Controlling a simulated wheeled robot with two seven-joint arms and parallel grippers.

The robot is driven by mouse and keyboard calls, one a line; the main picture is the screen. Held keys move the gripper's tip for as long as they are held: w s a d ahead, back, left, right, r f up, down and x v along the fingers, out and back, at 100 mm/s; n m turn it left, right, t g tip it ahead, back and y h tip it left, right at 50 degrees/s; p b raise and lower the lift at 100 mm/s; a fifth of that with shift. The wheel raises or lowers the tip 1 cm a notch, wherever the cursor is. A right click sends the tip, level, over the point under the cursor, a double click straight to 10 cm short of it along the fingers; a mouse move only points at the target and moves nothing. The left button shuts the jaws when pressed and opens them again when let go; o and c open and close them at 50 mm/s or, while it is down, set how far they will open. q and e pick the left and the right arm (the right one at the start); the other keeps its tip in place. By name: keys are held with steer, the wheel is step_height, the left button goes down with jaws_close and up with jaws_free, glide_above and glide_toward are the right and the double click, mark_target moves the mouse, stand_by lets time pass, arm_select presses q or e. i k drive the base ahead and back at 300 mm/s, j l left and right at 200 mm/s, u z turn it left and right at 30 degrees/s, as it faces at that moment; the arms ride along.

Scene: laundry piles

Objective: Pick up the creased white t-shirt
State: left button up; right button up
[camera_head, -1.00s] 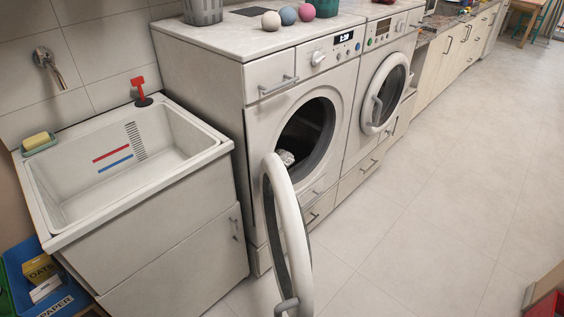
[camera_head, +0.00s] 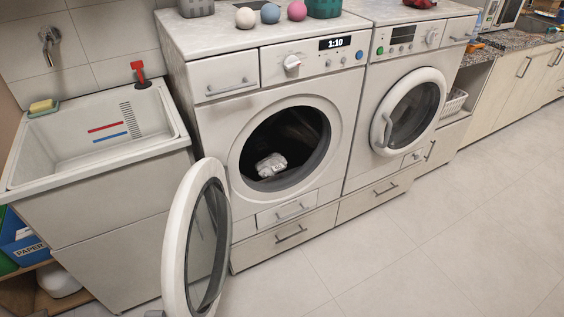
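A crumpled white cloth, which looks like the creased white t-shirt (camera_head: 270,165), lies inside the open drum of the left washing machine (camera_head: 214,112). It rests low in the dark drum, left of the middle. The machine's round door (camera_head: 176,262) is swung wide open toward the left front. The drum's far inside is dark, and I cannot tell whether other things lie there. Neither of my grippers shows in the head view.
A second machine (camera_head: 362,150) on the right has its round door (camera_head: 443,92) shut. A white sink (camera_head: 70,165) stands at the left. Colored balls (camera_head: 270,13) and baskets (camera_head: 323,8) sit on top. The tiled floor (camera_head: 440,250) in front is clear.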

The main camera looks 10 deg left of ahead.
mark_target(270, 167)
steer(key=i+l+u, duration=0.2)
steer(key=i+l, duration=0.2)
steer(key=l, duration=0.25)
steer(key=i+l+u, duration=0.1)
steer(key=l, duration=0.25)
steer(key=i+l+u, duration=0.1)
steer(key=i+l, duration=0.2)
steer(key=i+l+u, duration=0.1)
steer(key=l, duration=0.3)
steer(key=i+l, duration=0.5)
steer(key=l+u, duration=0.05)
